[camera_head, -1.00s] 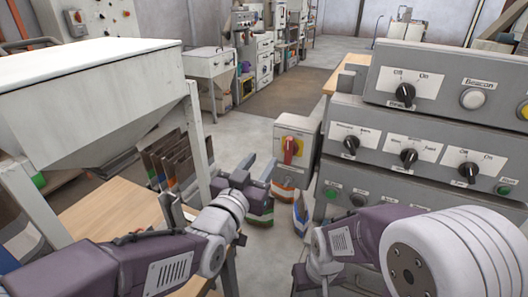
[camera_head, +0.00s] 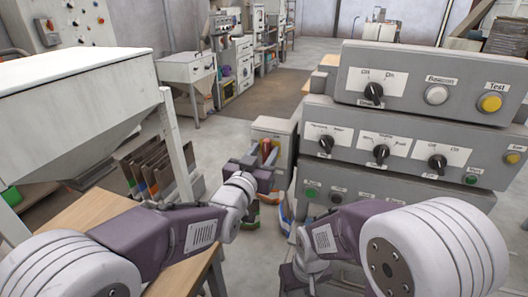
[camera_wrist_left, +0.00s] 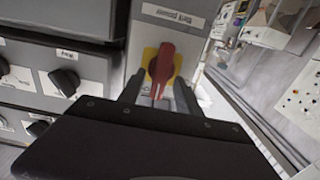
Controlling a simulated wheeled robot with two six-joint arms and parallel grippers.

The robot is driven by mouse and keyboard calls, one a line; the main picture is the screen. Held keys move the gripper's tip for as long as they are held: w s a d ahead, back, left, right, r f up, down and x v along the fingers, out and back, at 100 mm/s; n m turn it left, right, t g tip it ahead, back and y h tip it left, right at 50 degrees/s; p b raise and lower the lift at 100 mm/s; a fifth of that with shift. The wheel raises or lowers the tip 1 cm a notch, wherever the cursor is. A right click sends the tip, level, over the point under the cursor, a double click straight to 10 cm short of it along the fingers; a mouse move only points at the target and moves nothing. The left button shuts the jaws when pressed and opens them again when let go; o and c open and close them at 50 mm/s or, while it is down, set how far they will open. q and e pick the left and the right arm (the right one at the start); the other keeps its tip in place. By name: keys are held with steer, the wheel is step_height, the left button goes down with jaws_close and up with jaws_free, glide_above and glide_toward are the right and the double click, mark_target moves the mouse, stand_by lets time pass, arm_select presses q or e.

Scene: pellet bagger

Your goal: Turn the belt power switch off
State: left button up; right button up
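The belt power switch is a red rotary handle (camera_wrist_left: 162,66) on a yellow plate, on the front of a grey box (camera_head: 271,126) left of the control panels. Its label (camera_wrist_left: 174,16) shows above it in the left wrist view. The handle stands close to upright along the box front. My left gripper (camera_wrist_left: 158,88) is open, with one finger on each side of the handle's lower part; I cannot tell whether they touch it. In the head view the left gripper (camera_head: 262,166) partly covers the switch.
Stacked grey control panels (camera_head: 410,145) with black knobs and coloured buttons stand right of the switch box. A white hopper (camera_head: 75,100) and a wooden table (camera_head: 95,212) are at the left. Several bags (camera_head: 158,165) stand behind the table. Open floor lies beyond.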

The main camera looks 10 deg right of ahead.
arm_select(q)
jaws_close()
steer(key=n+b, duration=0.3)
steer(key=shift+a+f, duration=0.1)
steer(key=shift+f, duration=0.1)
steer(key=n+b, duration=0.2)
steer(key=n, duration=0.1)
steer(key=n+b, duration=0.3)
steer(key=n, duration=0.1)
steer(key=f+n+b, duration=0.1)
steer(key=n+b, duration=0.2)
steer(key=shift+w+a+n, duration=0.25)
steer(key=shift+a+n, duration=0.1)
steer(key=shift+n, duration=0.05)
steer(key=shift+n+b, duration=1.6)
steer(key=shift+n, duration=0.4)
